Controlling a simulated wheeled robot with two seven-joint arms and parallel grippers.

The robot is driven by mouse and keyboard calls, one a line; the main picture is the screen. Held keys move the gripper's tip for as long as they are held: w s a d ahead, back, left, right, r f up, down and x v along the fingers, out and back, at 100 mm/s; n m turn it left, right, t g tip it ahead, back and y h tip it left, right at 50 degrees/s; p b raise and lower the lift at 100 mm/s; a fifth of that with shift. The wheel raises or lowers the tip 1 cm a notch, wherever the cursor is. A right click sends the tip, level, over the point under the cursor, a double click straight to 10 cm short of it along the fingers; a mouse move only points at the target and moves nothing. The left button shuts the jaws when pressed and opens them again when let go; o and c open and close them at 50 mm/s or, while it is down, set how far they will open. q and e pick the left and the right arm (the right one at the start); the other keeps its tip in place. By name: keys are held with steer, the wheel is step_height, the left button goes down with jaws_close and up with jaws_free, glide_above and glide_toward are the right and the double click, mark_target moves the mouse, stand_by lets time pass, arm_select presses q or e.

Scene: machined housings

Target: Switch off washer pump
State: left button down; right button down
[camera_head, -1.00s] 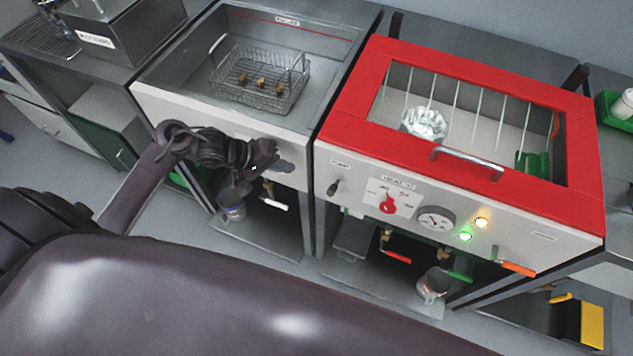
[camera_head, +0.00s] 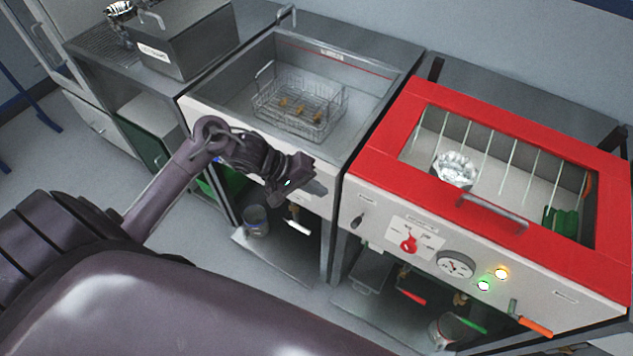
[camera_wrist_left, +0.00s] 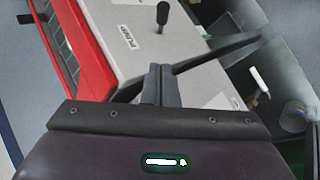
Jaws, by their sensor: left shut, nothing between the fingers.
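The washer (camera_head: 480,240) has a red-framed glass lid and a white front panel. Its pump switch (camera_head: 357,221) is a black lever at the panel's left end. In the left wrist view the lever (camera_wrist_left: 162,15) stands out from the panel beside the PUMP label (camera_wrist_left: 128,37). My left gripper (camera_head: 316,187) is shut and empty, left of the lever and apart from it, in front of the neighbouring basin's panel. In the left wrist view its closed fingers (camera_wrist_left: 161,70) point toward the panel. My right gripper is not in view.
Right of the lever are a red heat knob (camera_head: 408,244), a gauge (camera_head: 456,264), lit amber and green lamps (camera_head: 492,279) and an orange-handled lever (camera_head: 535,326). The open basin (camera_head: 385,85) holds a wire basket (camera_head: 300,108). Pails stand on shelves below.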

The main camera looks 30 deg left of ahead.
mark_target(358, 221)
arm_select(q)
steer(key=w+d+f+p, duration=0.1)
steer(key=d+f, duration=0.5)
steer(key=d, duration=0.1)
steer(key=shift+f, duration=0.3)
steer(key=shift+w, duration=0.1)
